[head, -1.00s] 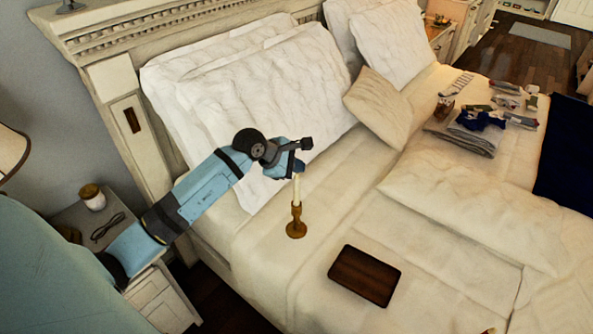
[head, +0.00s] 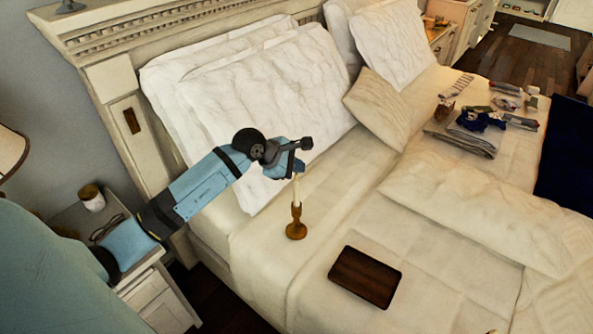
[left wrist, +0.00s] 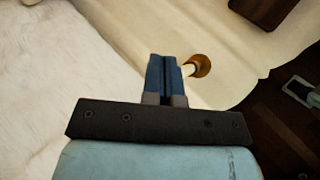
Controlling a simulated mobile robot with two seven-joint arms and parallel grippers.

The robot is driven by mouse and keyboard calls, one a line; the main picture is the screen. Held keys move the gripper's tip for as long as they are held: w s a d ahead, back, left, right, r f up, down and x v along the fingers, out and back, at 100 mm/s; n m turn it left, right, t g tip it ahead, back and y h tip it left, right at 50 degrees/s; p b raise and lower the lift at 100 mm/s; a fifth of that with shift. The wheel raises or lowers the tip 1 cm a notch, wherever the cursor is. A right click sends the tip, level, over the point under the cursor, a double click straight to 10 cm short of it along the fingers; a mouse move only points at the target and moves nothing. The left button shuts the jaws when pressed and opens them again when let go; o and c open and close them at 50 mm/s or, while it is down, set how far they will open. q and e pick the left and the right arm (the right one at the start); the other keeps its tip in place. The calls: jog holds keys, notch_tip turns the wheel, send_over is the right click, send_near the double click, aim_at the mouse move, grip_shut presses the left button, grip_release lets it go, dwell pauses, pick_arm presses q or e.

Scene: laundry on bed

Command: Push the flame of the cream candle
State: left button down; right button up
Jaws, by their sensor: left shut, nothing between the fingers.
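The cream candle (head: 296,189) stands upright in a brown holder (head: 296,227) on the bed. My left gripper (head: 299,166) is at the top of the candle, with its blue fingertips shut and empty. The fingertips cover the candle's top, so I cannot see the flame or tell whether they touch it. In the left wrist view, the shut fingers (left wrist: 165,72) point toward the holder's round base (left wrist: 202,66), and a bit of the candle (left wrist: 187,70) shows beside them. My right gripper is not in view.
A dark brown flat rectangular object (head: 365,276) lies on the bed right of the candle. White pillows (head: 265,95) stand behind my left gripper. A nightstand (head: 160,295) is at the left. Folded laundry (head: 465,135) lies at the far right. The bed around the holder is clear.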

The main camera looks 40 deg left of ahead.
pick_arm(q)
jog(key=shift+r, duration=0.1)
jog(key=shift+r+p, duration=1.4)
jog(key=shift+r, duration=1.55)
jog(key=s+d+n+t+h+p, duration=0.35)
jog(key=s+d+n+h, duration=0.55)
jog(key=d+n, duration=0.45)
jog(key=s+d+f+n+y+p, duration=0.1)
jog(key=s+f+n+y, duration=0.4)
jog(key=n, duration=1.2)
jog(key=s+d+f+n+y+p, duration=0.2)
jog(key=s+f+n+y, duration=0.3)
jog(key=s+f+n, duration=0.5)
jog(key=s+n, duration=0.2)
jog(key=n, duration=0.5)
jog(key=shift+s+f+g, duration=0.3)
jog(key=shift+g, duration=0.05)
